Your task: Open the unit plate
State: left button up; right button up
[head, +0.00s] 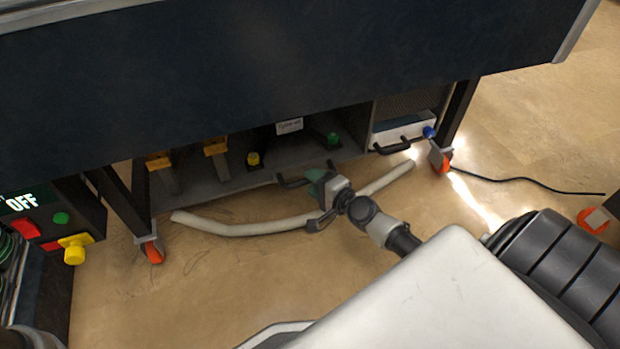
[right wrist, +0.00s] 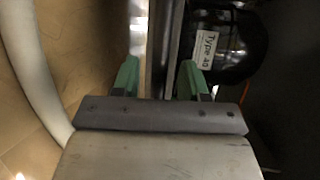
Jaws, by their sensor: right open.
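The unit under the dark bench has a grey tray-like plate (head: 225,190) with a black handle (head: 290,182) at its front edge. My right gripper (head: 317,184) is at this front edge, by the right part of the handle. In the right wrist view its two green fingers (right wrist: 158,78) are apart, with a narrow grey edge or bar running between them. I cannot tell whether they touch it. A dark rounded part with a "Type 40"-like label (right wrist: 206,50) is beyond the right finger; the label also shows in the head view (head: 289,126). My left gripper is out of view.
A pale hose (head: 240,229) curves along the floor under my right gripper. A white unit (head: 402,131) with a black handle stands right of the plate. Orange-wheeled casters (head: 153,253) support the bench. A control box (head: 55,218) reading OFF is at left.

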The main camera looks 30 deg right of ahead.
jog(key=shift+x, duration=0.95)
jog(key=shift+c, duration=0.2)
grip_shut()
